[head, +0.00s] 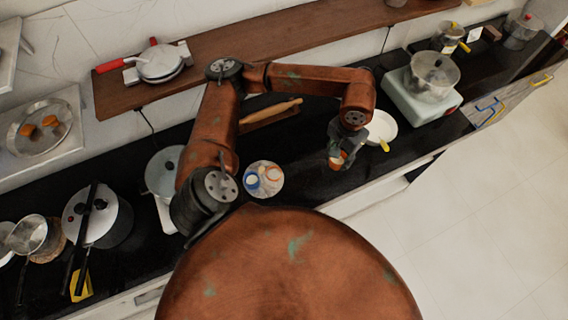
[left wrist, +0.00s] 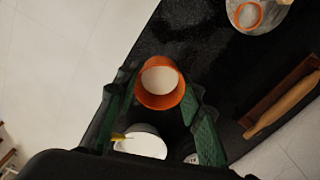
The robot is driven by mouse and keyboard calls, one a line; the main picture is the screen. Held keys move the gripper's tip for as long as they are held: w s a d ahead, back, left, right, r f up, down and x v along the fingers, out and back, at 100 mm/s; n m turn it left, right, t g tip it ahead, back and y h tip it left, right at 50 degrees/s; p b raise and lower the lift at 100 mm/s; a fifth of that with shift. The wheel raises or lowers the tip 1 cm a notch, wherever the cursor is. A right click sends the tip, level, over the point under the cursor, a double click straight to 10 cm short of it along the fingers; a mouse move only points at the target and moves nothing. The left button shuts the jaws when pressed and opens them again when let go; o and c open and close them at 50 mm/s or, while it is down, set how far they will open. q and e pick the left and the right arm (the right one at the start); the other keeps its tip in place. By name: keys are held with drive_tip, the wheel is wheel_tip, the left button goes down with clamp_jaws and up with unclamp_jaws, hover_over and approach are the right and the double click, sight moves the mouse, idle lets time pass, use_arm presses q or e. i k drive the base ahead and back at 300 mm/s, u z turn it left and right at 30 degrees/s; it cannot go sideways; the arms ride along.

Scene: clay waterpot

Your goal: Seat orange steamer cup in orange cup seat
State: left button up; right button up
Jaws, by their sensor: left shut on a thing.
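The orange steamer cup (left wrist: 160,97), pale inside, sits between the green fingers of my left gripper (left wrist: 163,112), which is shut on it. In the head view the left gripper (head: 345,150) holds the cup (head: 337,163) over the dark counter, near its front edge. The orange cup seat (head: 272,174) is an orange ring on a round, pale steamer plate (head: 265,193), left of the gripper. The left wrist view shows an orange ring (left wrist: 260,19) at the top right, apart from the cup. My right gripper is not in view.
A blue-rimmed cup (head: 252,181) stands on the plate. A white bowl (head: 384,124) is just right of my gripper. A rolling pin (head: 272,112) lies behind. Pots (head: 108,222) stand at left, and a glass-lidded pot (head: 434,75) at right. Dark counter between plate and gripper is clear.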

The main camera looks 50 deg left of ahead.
sight(271, 176)
drive_tip(key=z, duration=0.85)
drive_tip(key=i, duration=1.1)
drive_tip(key=u, duration=2.8)
